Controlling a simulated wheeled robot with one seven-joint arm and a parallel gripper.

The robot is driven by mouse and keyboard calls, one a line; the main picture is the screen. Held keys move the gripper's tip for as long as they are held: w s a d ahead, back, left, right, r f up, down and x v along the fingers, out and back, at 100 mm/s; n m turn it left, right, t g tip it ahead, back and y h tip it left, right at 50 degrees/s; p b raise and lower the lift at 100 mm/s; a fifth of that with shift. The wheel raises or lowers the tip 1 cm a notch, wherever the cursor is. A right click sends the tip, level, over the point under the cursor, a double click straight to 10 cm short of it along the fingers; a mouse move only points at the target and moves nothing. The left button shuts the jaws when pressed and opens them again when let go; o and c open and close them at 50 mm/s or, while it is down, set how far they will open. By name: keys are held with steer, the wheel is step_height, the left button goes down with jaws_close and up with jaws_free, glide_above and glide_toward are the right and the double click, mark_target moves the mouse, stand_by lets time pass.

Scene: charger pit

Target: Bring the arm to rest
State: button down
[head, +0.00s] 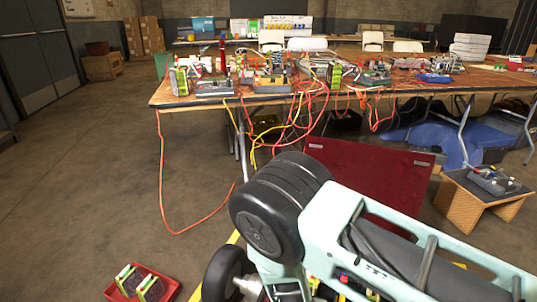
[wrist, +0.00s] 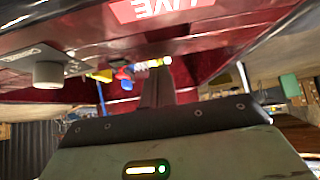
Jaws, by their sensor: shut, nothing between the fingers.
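My gripper (wrist: 156,68) shows in the wrist view as a dark, narrow finger shape above a pale green housing with a lit green indicator. Its fingers are together, with nothing held. A dark frame and red interior lie close beyond the tips, with an upside-down red "LIVE" label (wrist: 175,8) at the top edge. I cannot tell whether the tips touch anything. In the head view my mint-green arm with black joints crosses the lower right, bent, in front of a dark red panel (head: 370,170). The gripper itself is hidden there.
A long wooden table (head: 175,97) crowded with equipment and loose red and yellow cables stands ahead. A red tray (head: 168,292) lies on the floor at lower left. A small wooden stand (head: 470,205) bears a grey device at right. Open floor lies left.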

steer(key=s+a+r+n+g+y, duration=0.1)
steer(key=s+a+r+g+y, duration=0.15)
steer(key=r, duration=0.55)
steer(key=s+a+r+n+g+y, duration=0.1)
steer(key=s+a+r+n+g, duration=0.2)
steer(key=r, duration=0.4)
steer(key=s+a+r+g+y, duration=0.1)
steer(key=s+a+r+y, duration=0.2)
steer(key=r, duration=0.5)
steer(key=s+d+r+n+g+h, duration=0.25)
steer(key=s+d+r+n, duration=0.45)
steer(key=s+d+r, duration=0.55)
step_height(320, 180, up, 30)
steer(key=s+a+t+p, duration=0.1)
steer(key=p, duration=2.6)
steer(key=shift+h+p, duration=0.4)
steer(key=shift+s+a, duration=0.1)
